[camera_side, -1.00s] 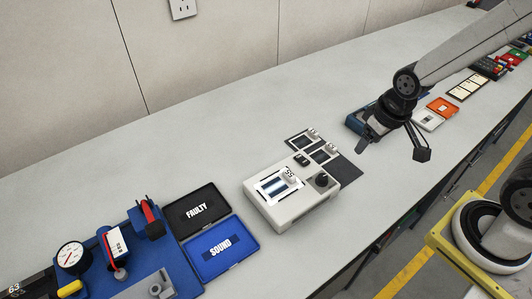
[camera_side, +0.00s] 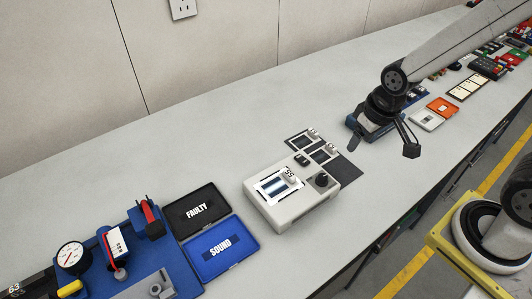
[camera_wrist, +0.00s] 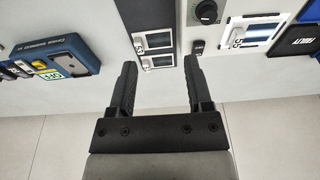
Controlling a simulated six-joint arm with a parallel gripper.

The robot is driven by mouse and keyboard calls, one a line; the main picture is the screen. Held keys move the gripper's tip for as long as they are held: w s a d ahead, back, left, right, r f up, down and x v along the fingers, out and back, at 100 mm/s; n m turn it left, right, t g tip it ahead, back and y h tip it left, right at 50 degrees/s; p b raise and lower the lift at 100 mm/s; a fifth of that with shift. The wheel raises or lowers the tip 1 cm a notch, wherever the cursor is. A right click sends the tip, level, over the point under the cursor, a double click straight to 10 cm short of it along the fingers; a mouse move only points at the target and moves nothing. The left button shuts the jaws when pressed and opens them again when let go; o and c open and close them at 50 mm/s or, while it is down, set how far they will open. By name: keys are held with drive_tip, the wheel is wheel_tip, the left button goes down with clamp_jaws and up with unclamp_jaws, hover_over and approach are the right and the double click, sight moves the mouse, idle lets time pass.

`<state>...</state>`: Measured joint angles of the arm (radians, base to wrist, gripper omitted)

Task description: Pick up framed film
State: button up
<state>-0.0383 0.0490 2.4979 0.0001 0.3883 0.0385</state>
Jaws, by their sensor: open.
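Two framed films, the rear one (camera_side: 301,141) and the front one (camera_side: 322,154), lie on a dark mat (camera_side: 346,169), each with a small pale tag. They also show in the wrist view, one (camera_wrist: 154,41) above the other (camera_wrist: 158,61). Another framed film (camera_side: 277,185), white-edged and tagged, lies on the lit top of a pale light box (camera_side: 283,222); it also shows in the wrist view (camera_wrist: 262,31). My gripper (camera_side: 383,147) is open and empty, to the right of the mat in the side view. In the wrist view my fingertips (camera_wrist: 160,63) appear either side of the matted films, apart from them.
An open case has a black FAULTY half (camera_side: 178,216) and a blue SOUND half (camera_side: 205,264). A blue fixture board with a dial gauge (camera_side: 71,257) stands at left. A blue instrument (camera_wrist: 66,50) lies left of my gripper. Bench behind the light box is clear.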

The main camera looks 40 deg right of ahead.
drive_tip(key=w+a+g, duration=0.1)
drive_tip(key=w+a, duration=0.5)
drive_tip(key=a, duration=0.1)
drive_tip(key=g, duration=0.1)
hover_over(288, 172)
wheel_tip(288, 172, down, 2)
drive_tip(key=shift+s+f, duration=0.15)
drive_tip(key=shift+f, duration=1.3)
drive_tip(key=shift+f, duration=0.1)
drive_tip(key=shift+f, duration=2.5)
drive_tip(key=shift+c, duration=0.2)
clamp_jaws()
